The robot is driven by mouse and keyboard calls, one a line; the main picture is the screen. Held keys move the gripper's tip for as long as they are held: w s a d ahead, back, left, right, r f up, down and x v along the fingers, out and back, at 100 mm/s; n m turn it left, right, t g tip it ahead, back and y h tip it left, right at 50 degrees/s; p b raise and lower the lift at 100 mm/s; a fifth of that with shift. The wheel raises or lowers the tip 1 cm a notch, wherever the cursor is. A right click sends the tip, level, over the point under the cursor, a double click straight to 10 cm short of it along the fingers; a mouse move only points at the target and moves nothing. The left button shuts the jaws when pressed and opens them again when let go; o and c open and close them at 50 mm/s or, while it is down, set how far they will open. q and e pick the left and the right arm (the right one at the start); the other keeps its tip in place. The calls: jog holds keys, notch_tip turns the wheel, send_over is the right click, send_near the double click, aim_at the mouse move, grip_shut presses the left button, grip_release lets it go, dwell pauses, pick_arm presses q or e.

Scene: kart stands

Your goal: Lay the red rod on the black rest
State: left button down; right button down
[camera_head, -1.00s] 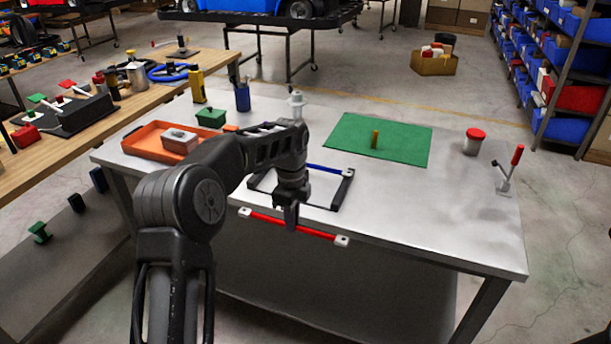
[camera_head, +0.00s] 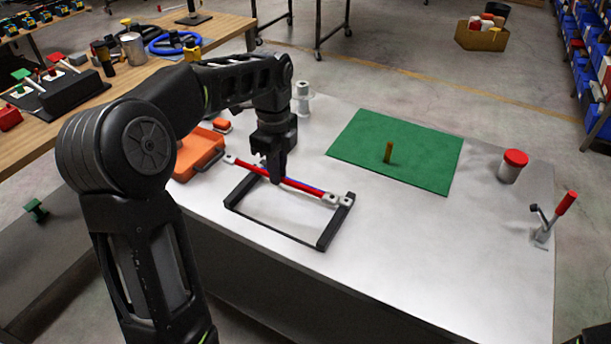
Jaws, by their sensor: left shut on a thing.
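The red rod (camera_head: 304,187) has pale end blocks. My left gripper (camera_head: 276,178) is shut on it near the middle, pointing down. The black rest (camera_head: 275,230) is a rectangular frame lying on the grey table. The red rod runs along the far side of the rest, close to a blue rod (camera_head: 318,190) that it mostly hides. The red rod's right end block is beside the blue rod's end block near the rest's far right corner. I cannot tell whether the red rod touches the rest. My right gripper is out of view.
A green mat (camera_head: 440,163) with a small brown peg (camera_head: 388,152) lies right of the rest. A red-lidded jar (camera_head: 512,167) and a red-handled lever (camera_head: 555,215) stand farther right. An orange tray (camera_head: 205,150) is left, partly behind my arm. The table's front right is clear.

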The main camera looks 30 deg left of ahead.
pick_arm(q)
jog(key=shift+w+a+r, duration=0.1)
jog(key=shift+w, duration=0.15)
jog(key=shift+s+r, duration=0.1)
jog(key=shift+s, duration=0.1)
notch_tip(320, 180, down, 6)
jog(key=shift+f+p, duration=0.2)
jog(key=shift+p, duration=0.15)
jog(key=shift+f, duration=1.9)
jog(key=shift+f, duration=0.1)
jog(key=c, duration=1.5)
grip_release()
jog(key=shift+o, duration=0.2)
